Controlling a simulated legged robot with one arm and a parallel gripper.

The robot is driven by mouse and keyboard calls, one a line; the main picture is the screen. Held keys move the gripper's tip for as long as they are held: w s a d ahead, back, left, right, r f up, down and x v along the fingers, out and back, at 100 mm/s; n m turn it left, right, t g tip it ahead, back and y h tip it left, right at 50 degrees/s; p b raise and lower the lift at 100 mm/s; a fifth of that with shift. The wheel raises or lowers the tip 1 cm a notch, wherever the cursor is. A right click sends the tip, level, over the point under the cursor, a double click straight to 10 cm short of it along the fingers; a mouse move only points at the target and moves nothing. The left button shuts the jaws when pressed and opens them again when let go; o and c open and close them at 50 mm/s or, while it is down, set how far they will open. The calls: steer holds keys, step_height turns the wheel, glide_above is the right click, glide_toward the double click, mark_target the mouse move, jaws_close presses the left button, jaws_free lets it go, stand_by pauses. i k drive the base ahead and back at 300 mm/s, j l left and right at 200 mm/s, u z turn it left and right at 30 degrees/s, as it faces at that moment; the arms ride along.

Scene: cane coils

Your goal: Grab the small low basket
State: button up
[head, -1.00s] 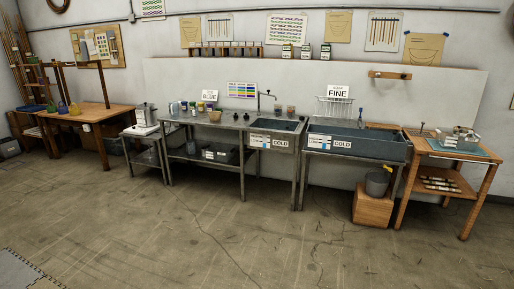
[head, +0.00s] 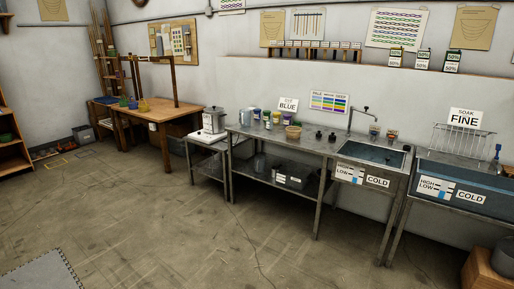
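A small, low, tan round vessel (head: 293,131) stands on the metal counter (head: 262,131), left of the sink. It looks like a small basket, but it is too small in the picture to make out a weave. Several lidded jars (head: 266,117) stand close behind and left of it. Dark small objects (head: 319,134) stand to its right. My gripper is not in view.
A metal sink (head: 374,152) adjoins the counter, with a larger blue-grey trough (head: 468,172) at right. A pot (head: 213,120) stands on a low side table. A wooden table (head: 158,110) is farther left. The concrete floor (head: 160,230) in front is clear.

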mark_target(296, 134)
steer(key=i, duration=2.2)
steer(key=i+j+z, duration=0.1)
steer(key=i+z, duration=0.3)
steer(key=i, duration=0.15)
steer(key=i+j+z, duration=0.25)
steer(key=i+z, duration=0.2)
steer(key=i+j+z, duration=0.8)
steer(key=j, duration=0.3)
steer(key=i, duration=0.1)
